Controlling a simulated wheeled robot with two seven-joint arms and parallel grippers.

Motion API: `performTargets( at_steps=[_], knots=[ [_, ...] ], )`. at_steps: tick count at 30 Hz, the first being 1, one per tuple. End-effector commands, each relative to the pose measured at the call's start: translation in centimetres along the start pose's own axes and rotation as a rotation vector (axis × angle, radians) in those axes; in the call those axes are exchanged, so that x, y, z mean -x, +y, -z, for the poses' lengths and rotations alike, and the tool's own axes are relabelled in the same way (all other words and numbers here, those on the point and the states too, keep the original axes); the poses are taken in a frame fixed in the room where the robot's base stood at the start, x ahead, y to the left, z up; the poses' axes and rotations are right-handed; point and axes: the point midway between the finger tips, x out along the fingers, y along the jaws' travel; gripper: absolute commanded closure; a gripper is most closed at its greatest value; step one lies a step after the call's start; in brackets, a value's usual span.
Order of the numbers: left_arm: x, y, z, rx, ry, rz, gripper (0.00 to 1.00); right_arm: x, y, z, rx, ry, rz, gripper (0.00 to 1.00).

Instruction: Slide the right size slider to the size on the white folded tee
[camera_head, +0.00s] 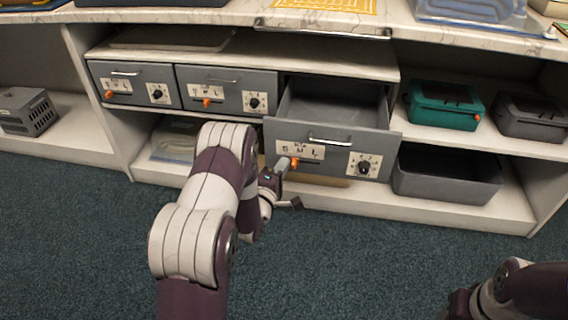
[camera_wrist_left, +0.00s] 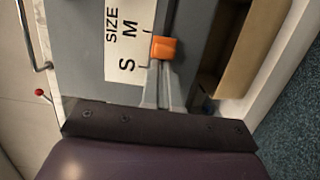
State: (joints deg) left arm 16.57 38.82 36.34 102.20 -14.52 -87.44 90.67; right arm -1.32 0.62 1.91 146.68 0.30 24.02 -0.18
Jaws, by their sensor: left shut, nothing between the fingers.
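The right drawer (camera_head: 325,145) is pulled open, with a white SIZE label on its front; S and M show in the left wrist view (camera_wrist_left: 122,68). The orange size slider (camera_wrist_left: 165,47) sits between the S and M marks; it is small in the head view (camera_head: 294,162). My left gripper (camera_head: 283,166) is at the drawer front; its shut, empty fingertips (camera_wrist_left: 162,75) are at the slider's S side, seemingly touching it. I cannot make out a white folded tee. Only part of my right arm shows at the lower right; its gripper is out of view.
A dark knob (camera_head: 364,168) and a bar handle (camera_head: 330,141) are on the open drawer. Two closed drawers (camera_head: 215,90) are to its left. A teal case (camera_head: 444,104) and a grey bin (camera_head: 447,175) are at the right. The carpet in front is clear.

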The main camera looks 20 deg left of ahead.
Motion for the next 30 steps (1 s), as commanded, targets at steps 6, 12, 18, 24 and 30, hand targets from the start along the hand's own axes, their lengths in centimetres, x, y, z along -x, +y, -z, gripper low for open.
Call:
performTargets(
  at_steps=[6, 12, 18, 24, 30],
  knots=[
    [-0.2, 0.0, -0.8, 0.0, -0.001, -0.001, 1.0, 0.1, 0.0, 0.0, 0.0, 0.0, 0.0, 0.44],
    [-0.2, 0.0, -0.7, 0.0, 0.001, -0.001, 1.0, 0.1, 0.0, 0.0, 0.0, 0.0, 0.0, 0.44],
    [0.1, 0.1, 0.4, 0.0, 0.002, 0.0, 1.0, 0.2, 0.0, 0.0, 0.0, 0.0, 0.0, 0.44],
    [1.3, 0.2, 0.4, 0.001, -0.001, 0.003, 1.0, 0.9, 0.0, 0.1, 0.0, 0.0, 0.0, 0.44],
    [4.6, 0.2, -0.3, 0.001, 0.001, 0.003, 1.0, 1.9, 0.0, 0.2, 0.0, 0.0, 0.0, 0.44]
  ],
)
